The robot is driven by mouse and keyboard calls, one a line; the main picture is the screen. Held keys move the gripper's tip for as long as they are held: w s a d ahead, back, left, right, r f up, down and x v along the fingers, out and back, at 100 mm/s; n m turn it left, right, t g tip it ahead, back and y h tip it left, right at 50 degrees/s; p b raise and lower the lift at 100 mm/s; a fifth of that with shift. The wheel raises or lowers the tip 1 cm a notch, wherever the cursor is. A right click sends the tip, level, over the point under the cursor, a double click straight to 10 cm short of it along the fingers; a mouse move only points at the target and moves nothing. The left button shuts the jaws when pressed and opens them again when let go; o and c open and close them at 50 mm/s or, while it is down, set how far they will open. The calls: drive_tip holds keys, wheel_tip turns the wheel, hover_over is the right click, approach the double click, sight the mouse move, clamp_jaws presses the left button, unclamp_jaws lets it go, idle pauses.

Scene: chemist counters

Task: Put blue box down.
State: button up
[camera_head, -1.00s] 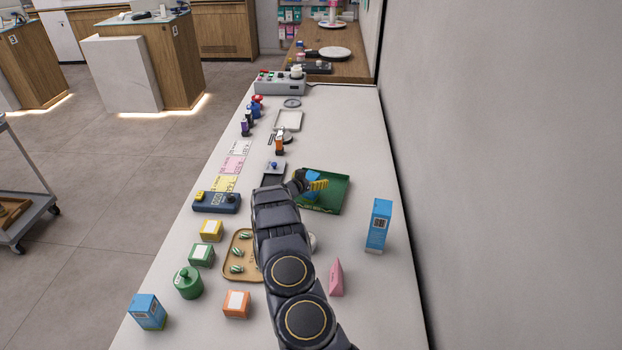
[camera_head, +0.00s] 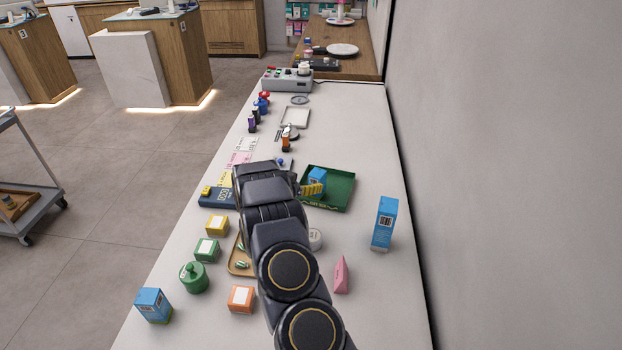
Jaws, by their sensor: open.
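A small blue box (camera_head: 318,175) sits in the green tray (camera_head: 343,186), toward its left side. My gripper (camera_head: 312,189) is at the tray's left edge, with a yellow ribbed finger showing in front of the box's lower part. The gripper is open. Most of it is hidden behind my dark arm, and I cannot tell whether the finger touches the box.
A tall blue carton (camera_head: 384,223) stands right of the tray, near the wall. A pink wedge (camera_head: 341,274), an orange box (camera_head: 241,299) and a green jar (camera_head: 194,277) stand nearer. Another blue box (camera_head: 153,305) is at the counter's near left. Bare counter lies between tray and carton.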

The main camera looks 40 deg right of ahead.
drive_tip(key=w+a+r+n+t+y, duration=0.2)
drive_tip(key=a+r+y, duration=0.3)
drive_tip(key=a, duration=0.5)
drive_tip(key=w+a+r+n+t+y, duration=0.25)
drive_tip(key=a+r, duration=0.35)
drive_tip(key=a, duration=0.4)
drive_tip(key=s+a+r+n+g+y, duration=0.1)
drive_tip(key=s+a+r+n+y, duration=0.1)
drive_tip(key=s+a+r+y, duration=0.3)
drive_tip(key=s+a+r+n+g+y, duration=0.1)
drive_tip(key=s+a+n, duration=0.2)
drive_tip(key=a, duration=0.4)
drive_tip(key=s+a+r+n+g+y, duration=0.1)
drive_tip(key=s+a+g, duration=0.15)
drive_tip(key=s, duration=0.55)
drive_tip(key=s+a+r+n+g+y, duration=0.1)
drive_tip(key=s+a+r+n, duration=0.15)
drive_tip(key=s, duration=0.55)
drive_tip(key=s+d+g+h, duration=0.3)
drive_tip(key=s+d+g, duration=0.1)
drive_tip(key=s, duration=1.7)
drive_tip(key=shift+s+r+n+g, duration=0.2)
drive_tip(key=shift+n+g, duration=0.1)
drive_tip(key=shift+g, duration=0.5)
drive_tip(key=shift+o, duration=0.7)
drive_tip(key=shift+w+a, duration=0.1)
drive_tip(key=shift+f, duration=0.1)
